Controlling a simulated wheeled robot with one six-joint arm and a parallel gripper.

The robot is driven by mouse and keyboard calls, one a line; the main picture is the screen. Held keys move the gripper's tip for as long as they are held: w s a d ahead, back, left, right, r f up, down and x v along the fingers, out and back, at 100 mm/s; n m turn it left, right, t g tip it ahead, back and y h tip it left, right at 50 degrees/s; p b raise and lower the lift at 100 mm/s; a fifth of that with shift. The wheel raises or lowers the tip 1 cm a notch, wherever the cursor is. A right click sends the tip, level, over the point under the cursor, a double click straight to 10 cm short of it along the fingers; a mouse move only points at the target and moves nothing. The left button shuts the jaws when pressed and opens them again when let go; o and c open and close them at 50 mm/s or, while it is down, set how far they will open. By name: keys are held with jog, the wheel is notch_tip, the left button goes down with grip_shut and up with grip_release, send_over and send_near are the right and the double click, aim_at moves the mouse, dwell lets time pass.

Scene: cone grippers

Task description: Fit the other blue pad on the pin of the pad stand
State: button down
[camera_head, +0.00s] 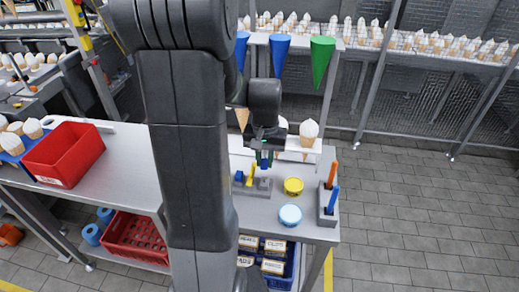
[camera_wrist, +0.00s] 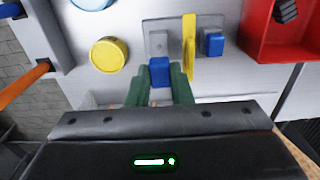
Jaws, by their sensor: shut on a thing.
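My gripper (camera_wrist: 160,86) is shut on a blue pad (camera_wrist: 160,70), which sits between its green fingertips. In the head view my gripper (camera_head: 265,153) is above the back of the grey pad stand (camera_head: 262,190). The stand also shows in the wrist view (camera_wrist: 174,26), just beyond the held pad. Another blue pad (camera_wrist: 213,44) sits on the right side of the stand, and it shows in the head view too (camera_head: 239,176). A yellow upright piece (camera_wrist: 189,45) stands between the two sides. A grey pin seat (camera_wrist: 158,40) on the left side is bare, partly behind the held pad.
A yellow tub (camera_head: 293,187) and a light blue round tub (camera_head: 290,215) stand beside the stand. A grey holder (camera_head: 327,212) with orange and blue sticks is at the table's right edge. A red crate (camera_head: 65,153) is at left. An ice-cream cone (camera_head: 308,131) stands behind.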

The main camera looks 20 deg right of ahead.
aim_at(265, 179)
jog(key=shift+s, duration=0.15)
jog(key=shift+f+b, duration=1.35)
jog(key=shift+f, duration=0.4)
jog(key=shift+f+b, duration=1)
jog(key=shift+f, duration=0.4)
dwell(1.2)
jog(key=c, duration=1.2)
grip_release()
jog(key=shift+o, duration=0.8)
jog(key=shift+r, duration=0.1)
jog(key=shift+c, duration=0.2)
